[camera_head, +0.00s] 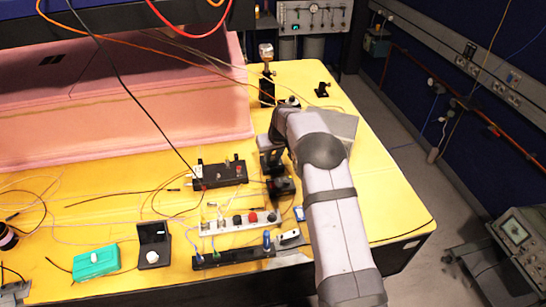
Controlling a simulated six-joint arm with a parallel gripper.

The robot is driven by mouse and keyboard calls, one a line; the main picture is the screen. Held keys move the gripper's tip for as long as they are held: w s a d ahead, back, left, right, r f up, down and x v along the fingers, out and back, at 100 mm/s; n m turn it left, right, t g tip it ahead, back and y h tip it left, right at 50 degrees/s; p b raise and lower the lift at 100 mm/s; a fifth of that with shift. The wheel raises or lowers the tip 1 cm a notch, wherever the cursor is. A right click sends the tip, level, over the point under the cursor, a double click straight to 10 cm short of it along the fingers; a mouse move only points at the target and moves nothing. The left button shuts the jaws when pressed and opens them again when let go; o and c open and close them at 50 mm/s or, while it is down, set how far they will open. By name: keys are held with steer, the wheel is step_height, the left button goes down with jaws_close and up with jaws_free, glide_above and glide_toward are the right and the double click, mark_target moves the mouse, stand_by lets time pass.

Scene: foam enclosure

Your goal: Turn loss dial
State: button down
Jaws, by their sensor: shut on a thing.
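My gripper (272,172) points down over the yellow table, at the end of my grey arm. It is at a small black device (283,190) just right of the long black box. Its jaws are shut on a small part there, which I take to be the loss dial. The dial itself is hidden by the fingers and too small to make out. I cannot tell how far it is turned.
A black box (223,175) with a red knob stands left of my gripper. A green box (96,262) is front left. Loose cables cross the yellow table (385,190); its right side is clear. Pink foam (120,110) stands behind.

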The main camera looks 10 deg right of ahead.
steer(key=shift+a+m+h+b, duration=0.15)
steer(key=shift+m+h+b, duration=0.4)
steer(key=shift+m, duration=1.05)
steer(key=c, duration=1.5)
jaws_free()
steer(key=shift+c, duration=0.2)
steer(key=b+v, duration=0.3)
steer(key=v, duration=0.4)
steer(key=shift+r, duration=0.15)
steer(key=shift+s, duration=0.15)
